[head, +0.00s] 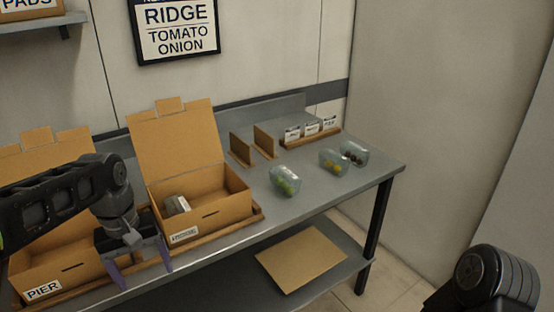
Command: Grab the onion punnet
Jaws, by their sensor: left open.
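Three clear punnets sit on the grey table to the right of the boxes. My right gripper is out of view; only a dark part of my right arm shows at the bottom right.
An open cardboard box (228,211) holds a small grey object (177,205). A box marked PIER (70,272) stands left of it. Brown dividers (264,141) and a card rack (311,136) stand behind. A wall sign (176,29) reads RIDGE, TOMATO, ONION. Cardboard (300,258) lies on the lower shelf.

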